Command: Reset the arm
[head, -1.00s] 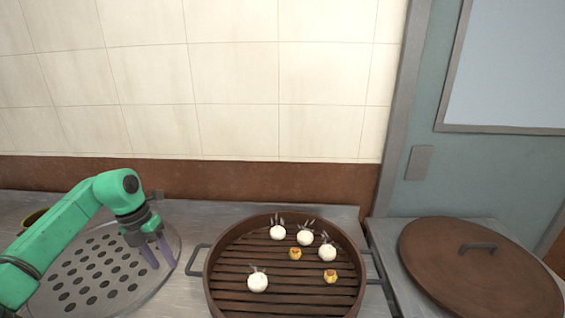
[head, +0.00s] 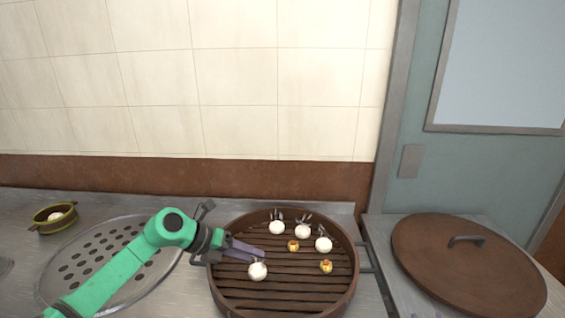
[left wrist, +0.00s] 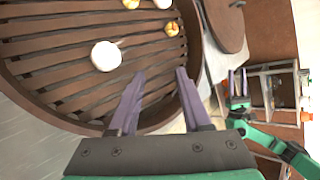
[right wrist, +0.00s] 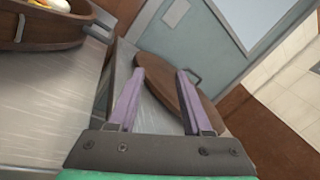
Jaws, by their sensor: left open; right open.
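My left gripper (head: 245,250) reaches in from the left in the head view, over the left part of the round brown steamer (head: 226,300). In the left wrist view its two purple fingers (left wrist: 155,90) are apart with nothing between them. A white bun (head: 257,271) lies just beyond the fingertips and also shows in the left wrist view (left wrist: 105,56). My right gripper (right wrist: 155,90) is open and empty in its wrist view.
The steamer slats hold several white buns and two yellow pieces (head: 293,246). A perforated metal plate (head: 72,285) lies left of the steamer, with a small olive bowl (head: 55,218) behind it. The brown lid (head: 470,265) rests on the right counter. A tiled wall (head: 240,80) stands behind.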

